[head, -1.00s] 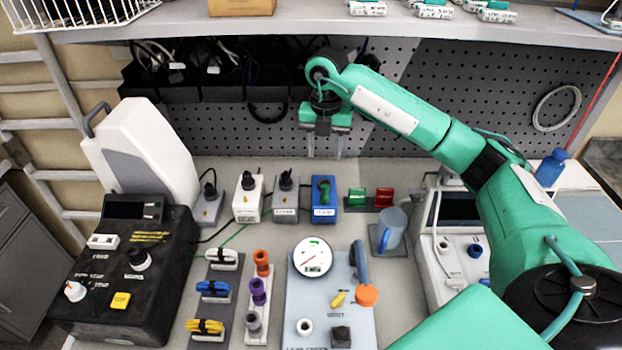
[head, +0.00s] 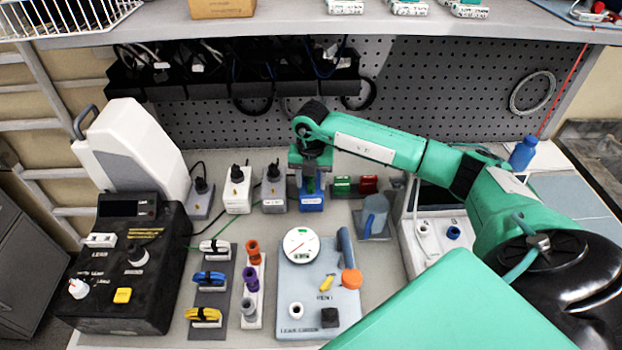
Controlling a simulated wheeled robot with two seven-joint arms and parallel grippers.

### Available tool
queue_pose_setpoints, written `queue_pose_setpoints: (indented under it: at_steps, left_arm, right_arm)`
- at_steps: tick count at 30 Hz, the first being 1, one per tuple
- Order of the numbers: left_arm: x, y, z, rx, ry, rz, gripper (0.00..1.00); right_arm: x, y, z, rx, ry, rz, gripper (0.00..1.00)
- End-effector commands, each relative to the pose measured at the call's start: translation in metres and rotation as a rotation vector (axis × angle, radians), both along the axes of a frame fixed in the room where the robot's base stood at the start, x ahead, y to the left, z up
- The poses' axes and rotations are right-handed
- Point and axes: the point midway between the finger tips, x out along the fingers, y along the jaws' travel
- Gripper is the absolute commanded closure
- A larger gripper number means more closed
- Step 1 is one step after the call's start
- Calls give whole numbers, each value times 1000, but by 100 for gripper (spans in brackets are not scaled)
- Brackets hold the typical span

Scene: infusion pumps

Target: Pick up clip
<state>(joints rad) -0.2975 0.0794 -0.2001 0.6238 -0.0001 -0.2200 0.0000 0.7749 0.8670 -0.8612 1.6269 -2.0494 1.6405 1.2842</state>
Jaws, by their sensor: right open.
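My right gripper (head: 310,172) is open and points down just over the blue box (head: 311,201) at the back of the bench. Its fingers are at the green piece (head: 310,185) standing on that box; I cannot tell if they touch it. Which thing is the clip is unclear. A green block (head: 342,186) and a red block (head: 368,185) sit side by side just right of the blue box. Looped pieces in white (head: 214,246), blue (head: 208,278) and yellow (head: 203,314) lie on a grey strip at front left. My left gripper is not in view.
Grey (head: 273,190) and white (head: 237,192) boxes with plugs stand left of the blue box. A pale blue board with a dial (head: 300,245) lies in front. A shelf (head: 300,28) overhangs the back.

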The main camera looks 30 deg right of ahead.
Motion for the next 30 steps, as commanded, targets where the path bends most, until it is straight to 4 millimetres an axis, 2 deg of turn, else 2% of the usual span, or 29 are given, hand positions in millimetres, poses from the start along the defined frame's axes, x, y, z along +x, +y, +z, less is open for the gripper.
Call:
queue_pose_setpoints:
  at_steps: [3,9,11,16,17,26,30]
  left_arm:
    - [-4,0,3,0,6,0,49]
    - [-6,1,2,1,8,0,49]
    - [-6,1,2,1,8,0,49]
    - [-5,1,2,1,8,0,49]
    - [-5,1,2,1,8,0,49]
    - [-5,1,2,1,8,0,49]
    - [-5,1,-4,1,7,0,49]
  right_arm:
    - [0,0,-7,1,0,1,53]
    - [0,0,-9,0,-1,1,53]
    - [0,0,-9,0,-1,0,63]
    - [0,0,-8,0,-1,0,97]
    - [0,0,-8,0,-1,0,100]
    - [0,0,-8,0,-1,0,100]
    - [1,0,1,0,-4,0,100]
